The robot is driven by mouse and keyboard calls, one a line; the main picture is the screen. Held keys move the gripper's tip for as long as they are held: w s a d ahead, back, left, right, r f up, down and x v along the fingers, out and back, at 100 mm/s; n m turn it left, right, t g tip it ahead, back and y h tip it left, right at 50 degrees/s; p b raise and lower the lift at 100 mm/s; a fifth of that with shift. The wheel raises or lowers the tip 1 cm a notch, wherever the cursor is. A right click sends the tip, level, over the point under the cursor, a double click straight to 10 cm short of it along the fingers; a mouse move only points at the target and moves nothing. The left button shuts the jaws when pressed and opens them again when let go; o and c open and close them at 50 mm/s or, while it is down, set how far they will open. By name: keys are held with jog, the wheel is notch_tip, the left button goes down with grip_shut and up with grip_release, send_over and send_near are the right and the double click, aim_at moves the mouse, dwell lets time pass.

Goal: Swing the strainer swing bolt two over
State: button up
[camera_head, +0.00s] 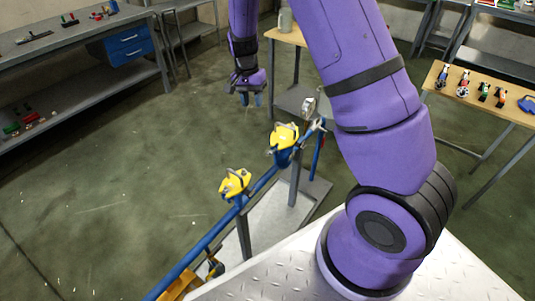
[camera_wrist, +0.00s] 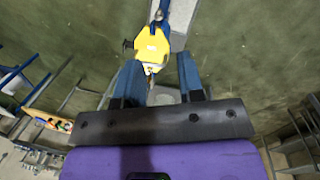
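Two yellow-topped fittings, a nearer one (camera_head: 235,183) and a farther one (camera_head: 284,137), sit along a blue pipe (camera_head: 213,236) in the head view. Which one is the strainer I cannot tell, and the swing bolts are too small to make out singly. My gripper (camera_head: 250,101) hangs fingers-down, left of and beyond the farther fitting, apart from it. In the wrist view, my gripper (camera_wrist: 160,62) has its two blue fingers spread apart with nothing held. A yellow fitting (camera_wrist: 152,45) shows beyond the fingers, with a small metallic part at its lower end.
A bench with small tools (camera_head: 463,84) is at right, and a grey workbench with blue drawers (camera_head: 129,46) at left. The floor left of the pipe is clear.

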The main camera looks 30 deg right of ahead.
jog(key=m+g+h, duration=0.2)
send_near(268, 152)
jog(key=x, duration=1)
jog(key=shift+s+a, duration=0.2)
jog(key=shift+a, duration=0.1)
jog(key=shift+d, duration=0.1)
grip_shut()
